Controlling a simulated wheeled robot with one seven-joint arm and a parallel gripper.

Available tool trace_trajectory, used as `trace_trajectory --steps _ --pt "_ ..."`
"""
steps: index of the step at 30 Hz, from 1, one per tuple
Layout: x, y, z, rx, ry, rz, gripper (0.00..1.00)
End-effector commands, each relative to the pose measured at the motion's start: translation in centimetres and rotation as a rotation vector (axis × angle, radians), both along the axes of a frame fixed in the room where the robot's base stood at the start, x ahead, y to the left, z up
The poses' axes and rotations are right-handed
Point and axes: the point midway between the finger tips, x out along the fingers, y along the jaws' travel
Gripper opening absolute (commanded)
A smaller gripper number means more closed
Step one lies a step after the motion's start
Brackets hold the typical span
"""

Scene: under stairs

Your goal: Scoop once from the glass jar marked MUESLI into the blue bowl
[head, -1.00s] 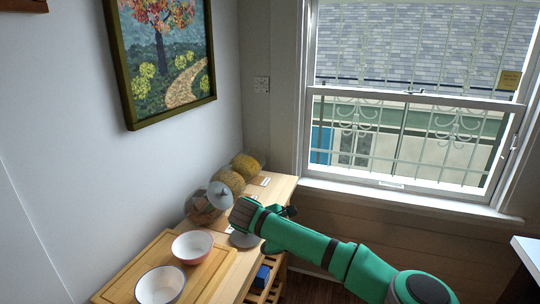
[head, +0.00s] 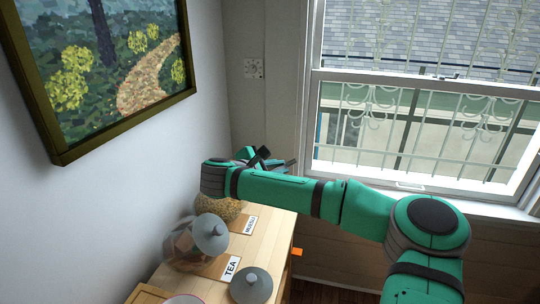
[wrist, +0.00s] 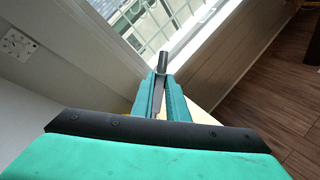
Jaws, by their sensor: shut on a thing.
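The jar of muesli (head: 220,210), with brown-gold contents, stands behind a card (head: 250,225) that reads MUESLI; my arm hides its upper part. My gripper (head: 272,160) is beyond my forearm, above and behind this jar. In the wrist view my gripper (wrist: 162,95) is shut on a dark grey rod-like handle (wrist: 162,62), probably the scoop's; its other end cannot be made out. The blue bowl is not in the present views.
A glass jar (head: 180,248) with a grey knobbed lid (head: 210,233) stands nearer, by a card (head: 226,267) reading TEA. A loose grey lid (head: 251,286) lies on the wooden top. A bowl's pink rim (head: 183,299) shows at the bottom. Wall and window flank the gripper.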

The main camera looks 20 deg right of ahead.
Motion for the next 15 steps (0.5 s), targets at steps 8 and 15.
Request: trace_trajectory --steps 8,15 --pt "0.4 0.4 -0.3 -0.008 -0.004 0.002 0.00" --pt "1.3 1.9 -1.8 -0.008 -0.004 0.002 0.00"
